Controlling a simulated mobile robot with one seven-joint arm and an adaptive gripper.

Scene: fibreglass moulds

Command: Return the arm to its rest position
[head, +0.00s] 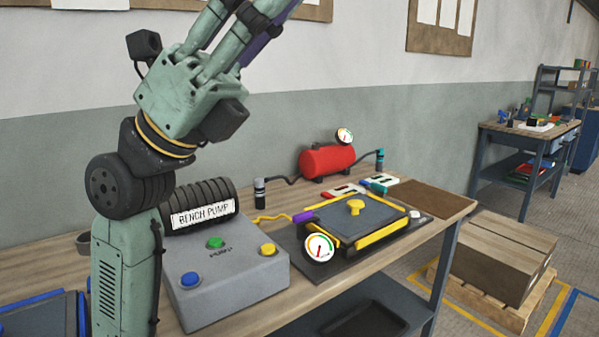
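My arm rises at the left in the head view, in front of the bench. My gripper (232,32) is at the top, raised well above the bench and pointing up and to the right. Its green and black finger links run out past the top edge, so the fingertips are hidden. A purple part shows beside the links; I cannot tell whether it belongs to the gripper. I cannot see whether the gripper is open or shut, or holds anything.
On the bench (455,204) are a grey bench pump (230,285), a yellow-edged mould (375,215) with a gauge (319,247), and a red tank (327,160). Boxes (505,255) sit on a pallet at the right. The air above the bench's right part is clear.

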